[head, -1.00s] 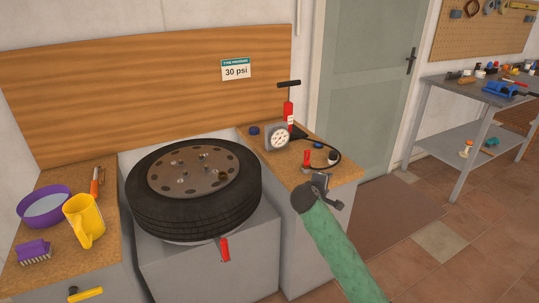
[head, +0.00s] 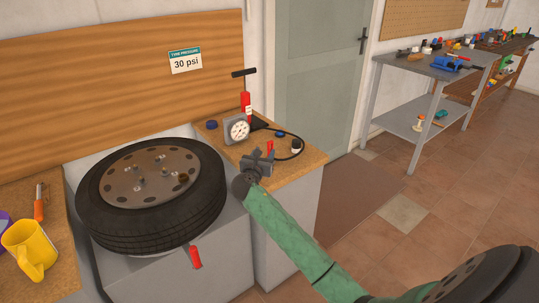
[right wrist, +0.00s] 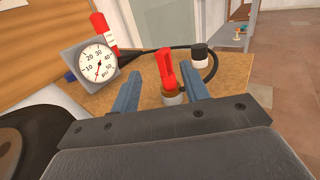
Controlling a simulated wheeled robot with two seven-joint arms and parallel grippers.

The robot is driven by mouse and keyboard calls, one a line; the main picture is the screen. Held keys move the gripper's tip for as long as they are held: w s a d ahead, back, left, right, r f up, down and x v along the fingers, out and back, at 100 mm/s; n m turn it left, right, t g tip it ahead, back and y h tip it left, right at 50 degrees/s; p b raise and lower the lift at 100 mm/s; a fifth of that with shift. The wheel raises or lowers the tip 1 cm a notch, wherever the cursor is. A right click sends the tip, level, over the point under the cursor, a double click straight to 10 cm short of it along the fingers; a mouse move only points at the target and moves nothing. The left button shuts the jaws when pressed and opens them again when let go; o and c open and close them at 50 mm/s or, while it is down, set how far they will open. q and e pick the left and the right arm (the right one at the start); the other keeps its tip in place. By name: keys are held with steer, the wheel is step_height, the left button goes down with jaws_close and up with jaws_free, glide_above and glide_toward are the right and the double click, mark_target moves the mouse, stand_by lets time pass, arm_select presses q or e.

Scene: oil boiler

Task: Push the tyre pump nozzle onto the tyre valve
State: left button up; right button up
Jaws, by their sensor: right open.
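The tyre (head: 150,205) lies flat on a grey stand, its steel rim (head: 130,178) facing up. I cannot make out the valve for certain. The red pump (head: 246,103) stands upright on the right worktop, behind its round gauge (head: 236,130). A black hose runs round on the worktop. The red-levered nozzle (head: 270,148) with a brass-coloured base stands near the worktop's front. My right gripper (head: 262,160) is open in front of it. In the right wrist view the nozzle (right wrist: 166,75) shows between the two blue-grey fingers, not gripped. My left gripper is not in view.
A black-and-white capped item (head: 297,146) stands right of the nozzle by the hose, and a blue cap (head: 211,125) lies near the gauge. A yellow mug (head: 30,250) is at the left. A red-handled part (head: 195,257) hangs at the stand's front.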

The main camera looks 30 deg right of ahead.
mark_target(269, 147)
steer(key=shift+x, duration=0.85)
steer(key=p+x, duration=0.1)
steer(key=x, duration=0.3)
steer(key=shift+s+d+f, duration=0.15)
steer(key=shift+s+d, duration=0.05)
steer(key=shift+w+d+f, duration=0.1)
steer(key=shift+w+d, duration=0.3)
steer(key=shift+d, duration=0.05)
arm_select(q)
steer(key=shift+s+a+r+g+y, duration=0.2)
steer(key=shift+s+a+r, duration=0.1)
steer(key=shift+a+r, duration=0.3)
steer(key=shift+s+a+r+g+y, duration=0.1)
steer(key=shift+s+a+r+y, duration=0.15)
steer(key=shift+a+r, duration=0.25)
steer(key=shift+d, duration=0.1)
arm_select(e)
steer(key=shift+c, duration=0.5)
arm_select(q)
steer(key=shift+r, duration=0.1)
arm_select(e)
jaws_close()
